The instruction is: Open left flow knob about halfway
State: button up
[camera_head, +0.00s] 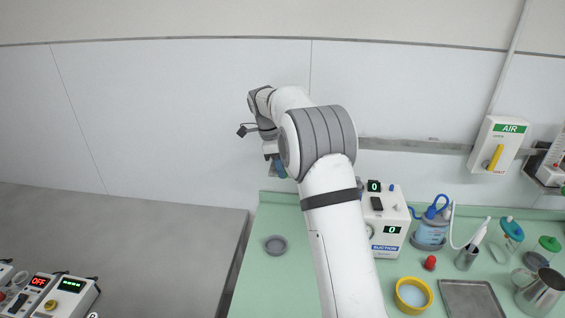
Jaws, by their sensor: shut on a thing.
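No flow knob can be made out clearly. A white flowmeter unit (553,172) with a red scale is cut off by the right edge, and its knobs are too small or out of frame to tell. My gripper (277,166) is in front of the pale wall, left of my arm's thick grey joint and partly hidden by it. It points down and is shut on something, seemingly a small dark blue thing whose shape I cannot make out. It is far left of the flowmeter unit.
A white AIR box (499,145) with a yellow lever is on the wall. A suction unit (383,222), a blue-lidded jar (432,233), a yellow bowl (400,299) and a metal jug (541,292) stand on the green counter. A grey dish (275,245) sits on clear counter.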

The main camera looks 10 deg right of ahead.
jog(key=h, duration=0.1)
jog(key=a+g+h, duration=0.1)
jog(key=h, duration=0.1)
jog(key=shift+f+h, duration=0.3)
jog(key=shift+f, duration=0.05)
jog(key=shift+w+a+f+g+h+b, duration=0.15)
jog(key=shift+g+h, duration=0.25)
jog(key=shift+h, duration=0.5)
jog(key=shift+s+a+f+g+h+b, duration=0.1)
jog(key=shift+f+g+h+b, duration=0.25)
jog(key=shift+h, duration=0.55)
jog(key=shift+r+h, duration=0.1)
jog(key=shift+h, duration=0.2)
jog(key=o, duration=0.6)
jog(key=shift+o, duration=1.3)
jog(key=shift+r, duration=0.2)
jog(key=shift+r, duration=0.1)
